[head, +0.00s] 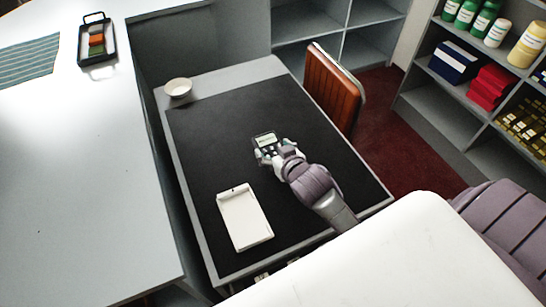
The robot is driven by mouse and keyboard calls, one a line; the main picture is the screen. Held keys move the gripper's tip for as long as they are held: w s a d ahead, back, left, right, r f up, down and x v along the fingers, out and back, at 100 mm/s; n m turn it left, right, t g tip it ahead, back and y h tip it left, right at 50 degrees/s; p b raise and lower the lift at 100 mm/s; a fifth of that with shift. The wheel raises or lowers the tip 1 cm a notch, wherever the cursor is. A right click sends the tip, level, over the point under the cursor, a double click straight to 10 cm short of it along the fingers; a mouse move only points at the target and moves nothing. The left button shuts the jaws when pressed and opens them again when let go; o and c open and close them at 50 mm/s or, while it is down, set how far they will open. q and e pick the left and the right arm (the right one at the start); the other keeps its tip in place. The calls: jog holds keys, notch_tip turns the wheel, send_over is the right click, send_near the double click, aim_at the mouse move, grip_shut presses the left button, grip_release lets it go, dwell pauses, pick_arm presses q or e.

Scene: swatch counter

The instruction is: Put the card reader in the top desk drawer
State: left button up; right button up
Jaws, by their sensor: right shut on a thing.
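The card reader (265,140), a small dark device with a pale greenish screen, is over the middle of the dark-topped desk (205,155). My right gripper (270,155) reaches in from the lower right and is shut on the near end of the card reader. I cannot tell whether the reader touches the desk top or is held just above it. The top desk drawer cannot be made out; small light details show below the desk's near edge, partly hidden. My left gripper is not in view.
A white bowl (178,87) stands at the far left corner. A brown chair (331,88) stands at the far right edge. A pale counter (75,190) runs along the left. Shelves (440,98) stand at right.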

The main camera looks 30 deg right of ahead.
jog(key=shift+w+f, duration=0.15)
jog(key=shift+f, duration=1.85)
jog(key=shift+f, duration=0.2)
jog(key=o, duration=1.4)
jog(key=shift+r, duration=0.1)
